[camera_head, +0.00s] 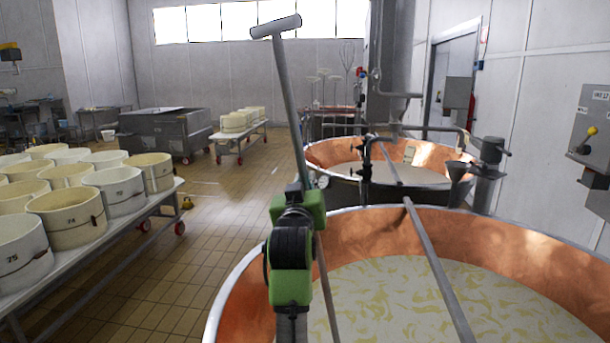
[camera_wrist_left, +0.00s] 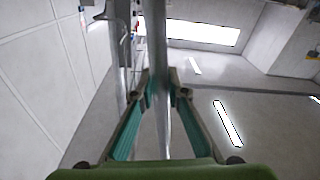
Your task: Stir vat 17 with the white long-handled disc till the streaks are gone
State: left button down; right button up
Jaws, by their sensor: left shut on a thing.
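My left gripper (camera_head: 303,192) is shut on the long grey handle (camera_head: 286,95) of the stirring tool, above the near side of the front copper vat (camera_head: 380,237). The handle's T-shaped top stands well above the gripper. Its shaft runs down into the vat; the disc is not visible. In the left wrist view, the handle (camera_wrist_left: 160,45) passes between the two fingers (camera_wrist_left: 160,92). Pale yellow streaks (camera_head: 430,290) swirl across the whitish liquid in the front vat. No number shows on this vat. My right gripper is not in view.
A grey bar (camera_head: 436,268) crosses over the front vat. A second copper vat (camera_head: 330,151) stands behind it. A control panel (camera_head: 592,130) is on the right wall.

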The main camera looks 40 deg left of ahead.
pick_arm(q)
notch_tip(320, 180, down, 20)
jog(key=b, duration=1.1)
jog(key=shift+d+r, duration=0.1)
jog(key=shift+d, duration=0.05)
